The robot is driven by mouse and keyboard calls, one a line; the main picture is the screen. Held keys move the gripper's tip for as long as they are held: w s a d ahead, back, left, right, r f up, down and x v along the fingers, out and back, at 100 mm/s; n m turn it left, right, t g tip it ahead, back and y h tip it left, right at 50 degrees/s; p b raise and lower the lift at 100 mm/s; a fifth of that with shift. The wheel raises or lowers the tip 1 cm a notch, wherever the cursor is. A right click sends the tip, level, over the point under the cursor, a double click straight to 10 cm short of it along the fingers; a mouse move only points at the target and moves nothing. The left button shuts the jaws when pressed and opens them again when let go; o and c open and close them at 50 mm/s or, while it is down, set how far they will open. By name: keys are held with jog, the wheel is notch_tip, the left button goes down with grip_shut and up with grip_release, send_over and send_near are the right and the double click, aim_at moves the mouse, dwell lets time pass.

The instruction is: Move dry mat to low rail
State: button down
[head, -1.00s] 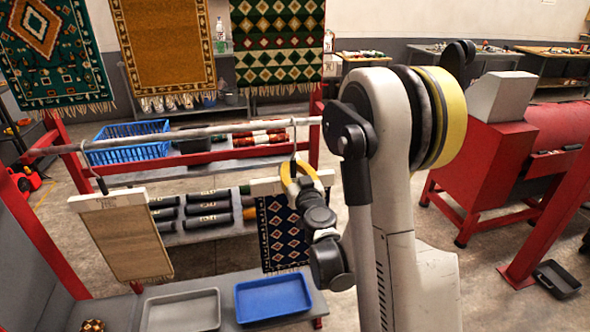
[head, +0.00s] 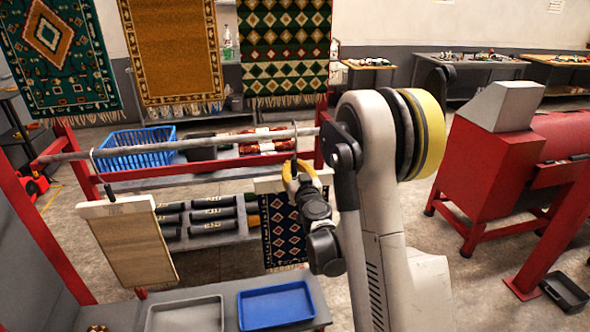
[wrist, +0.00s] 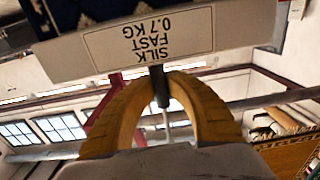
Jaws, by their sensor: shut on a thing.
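A dark blue patterned mat (head: 284,232) hangs from a pale hanger bar (head: 268,184) with a hook. In the wrist view, its bar bears an upside-down label (wrist: 150,42) reading SILK FAST 0.7 KG. My gripper (head: 299,174), with yellow fingers, is shut on the hook stem (wrist: 160,88) just above the bar. A grey low rail (head: 215,142) runs across behind the bar. The hook's top overlaps the rail near its right end; I cannot tell whether it rests on it. A tan mat (head: 135,248) hangs from the rail's left part by its own hook.
Large rugs (head: 175,50) hang higher behind. A blue basket (head: 137,148) and dark rolls (head: 212,215) sit on shelves beyond the rail. A grey tray (head: 185,316) and a blue tray (head: 275,304) lie below. A red machine (head: 490,165) stands at right.

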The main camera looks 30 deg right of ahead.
jog(key=shift+x, duration=2.2)
jog(key=shift+b, duration=0.3)
